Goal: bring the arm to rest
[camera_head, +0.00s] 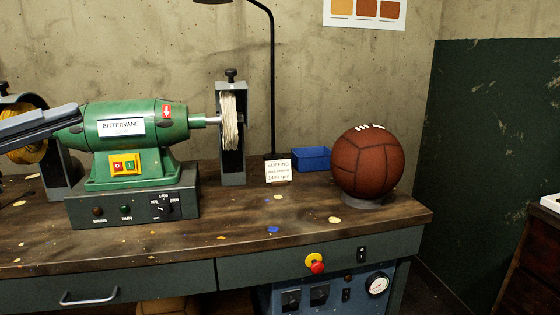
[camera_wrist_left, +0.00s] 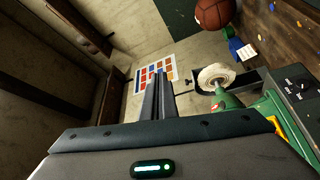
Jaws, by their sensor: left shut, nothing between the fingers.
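My left gripper (camera_head: 76,112) comes in from the left edge of the head view, in front of the left end of the green buffing machine (camera_head: 150,132). Its dark fingers also show in the left wrist view (camera_wrist_left: 159,78), closed together with nothing between them. Beyond them is a wall chart of coloured squares (camera_wrist_left: 154,70). My right gripper is in neither view.
A brown leather ball (camera_head: 366,163) sits on a grey ring at the bench's right. A white buffing wheel (camera_head: 229,122), small sign (camera_head: 278,171), blue box (camera_head: 311,158) and black lamp stand (camera_head: 272,80) are between. The bench front (camera_head: 330,222) is mostly clear.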

